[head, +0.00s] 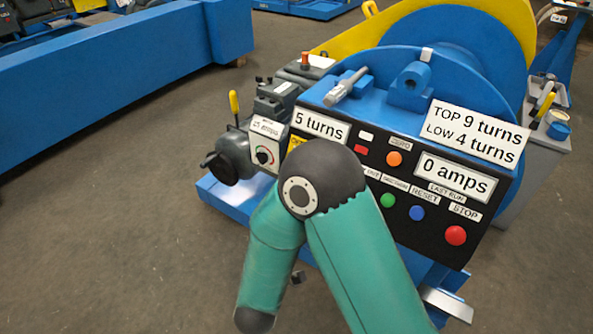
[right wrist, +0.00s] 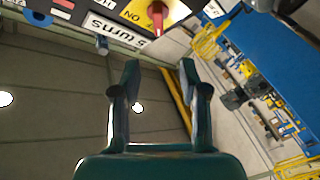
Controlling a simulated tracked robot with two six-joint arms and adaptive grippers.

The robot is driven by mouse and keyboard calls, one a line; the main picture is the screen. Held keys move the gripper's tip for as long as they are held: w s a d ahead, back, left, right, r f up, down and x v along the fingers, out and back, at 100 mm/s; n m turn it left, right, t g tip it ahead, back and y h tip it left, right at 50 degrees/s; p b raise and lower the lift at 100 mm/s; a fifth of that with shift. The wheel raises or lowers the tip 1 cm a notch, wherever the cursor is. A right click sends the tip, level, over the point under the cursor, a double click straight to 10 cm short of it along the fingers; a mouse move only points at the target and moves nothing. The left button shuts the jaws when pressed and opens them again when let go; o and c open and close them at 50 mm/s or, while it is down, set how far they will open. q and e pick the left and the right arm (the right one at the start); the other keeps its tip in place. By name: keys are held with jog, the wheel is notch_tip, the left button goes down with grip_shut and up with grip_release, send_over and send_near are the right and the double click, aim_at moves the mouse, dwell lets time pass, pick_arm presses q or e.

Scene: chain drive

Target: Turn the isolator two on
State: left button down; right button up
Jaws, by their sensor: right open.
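A red rotary handle (right wrist: 157,16) on a yellow plate (right wrist: 133,13) shows at the top of the right wrist view. It lies beside the upside-down "5 turns" label and may be isolator two, but I read no such name. In the head view a sliver of the yellow plate (head: 296,144) shows under the "5 turns" label; my arm hides the handle there. My right gripper (right wrist: 160,68) is open and empty, its fingers pointing towards the handle and apart from it. The head view does not show this gripper, hidden by or below my arm. My left gripper is not in view.
The black panel (head: 381,233) carries an orange lamp (head: 394,159), green (head: 387,201), blue (head: 417,213) and red (head: 455,235) buttons, and a "0 amps" display. A grey dial box (head: 266,150) stands left of it. Floor at the left is clear.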

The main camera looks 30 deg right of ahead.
jog(key=x, duration=1.6)
jog(key=shift+w+d, duration=0.15)
jog(key=shift+d, duration=0.1)
jog(key=shift+c, duration=0.2)
jog(key=shift+r, duration=0.1)
grip_shut()
